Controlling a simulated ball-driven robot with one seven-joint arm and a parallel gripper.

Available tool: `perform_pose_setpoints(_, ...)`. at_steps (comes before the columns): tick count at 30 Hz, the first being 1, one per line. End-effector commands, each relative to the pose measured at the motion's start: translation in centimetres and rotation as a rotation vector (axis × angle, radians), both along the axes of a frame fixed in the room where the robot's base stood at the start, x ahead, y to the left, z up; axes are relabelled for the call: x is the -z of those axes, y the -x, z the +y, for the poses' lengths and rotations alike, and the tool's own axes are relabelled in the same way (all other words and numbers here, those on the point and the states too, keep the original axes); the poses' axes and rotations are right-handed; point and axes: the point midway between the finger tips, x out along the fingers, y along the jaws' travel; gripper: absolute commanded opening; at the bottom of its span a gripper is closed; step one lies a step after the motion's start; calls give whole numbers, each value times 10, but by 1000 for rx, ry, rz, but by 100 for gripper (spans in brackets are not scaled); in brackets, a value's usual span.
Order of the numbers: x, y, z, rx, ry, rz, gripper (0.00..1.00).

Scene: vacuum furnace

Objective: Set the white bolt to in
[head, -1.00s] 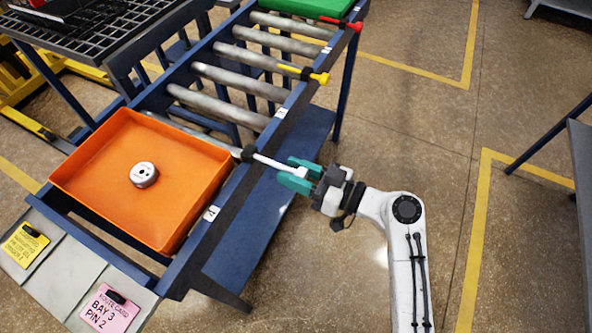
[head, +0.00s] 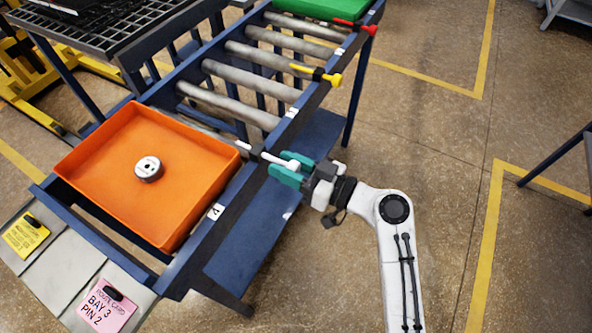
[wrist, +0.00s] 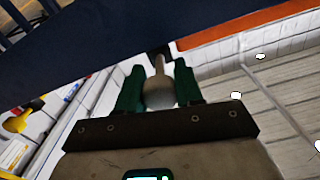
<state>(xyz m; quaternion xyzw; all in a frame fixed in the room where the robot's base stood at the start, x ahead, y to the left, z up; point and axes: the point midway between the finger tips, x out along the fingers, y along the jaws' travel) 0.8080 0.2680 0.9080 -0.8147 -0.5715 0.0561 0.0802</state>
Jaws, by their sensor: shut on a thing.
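The white bolt (head: 274,159) runs through a dark collar on the blue side rail of the roller conveyor. Its white tip shows on the inner side of the rail, close to the right corner of the orange tray (head: 110,185). My gripper (head: 287,170), with green fingers, is shut on the bolt's outer end, just outside the rail. In the wrist view the bolt's rounded knob (wrist: 160,92) sits between the two green fingers, its thin shaft leading away to the rail. The fingers partly hide the knob.
A yellow bolt (head: 325,76) and a red bolt (head: 358,27) sit farther along the same rail. A metal puck (head: 149,169) lies in the tray. A pink card (head: 103,304) reads bay 3, pin 2.

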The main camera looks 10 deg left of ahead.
Motion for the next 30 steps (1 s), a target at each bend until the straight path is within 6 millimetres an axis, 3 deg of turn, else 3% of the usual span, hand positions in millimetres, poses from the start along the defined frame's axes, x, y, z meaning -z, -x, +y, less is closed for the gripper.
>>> perform_pose_setpoints(4,0,0,-1,3,1,0,0)
perform_pose_setpoints(5,0,0,-1,3,1,0,39)
perform_pose_setpoints(12,0,0,-1,2,0,0,61)
perform_pose_setpoints(22,1,2,-6,3,0,1,61)
perform_pose_setpoints(30,3,16,-49,7,0,0,61)
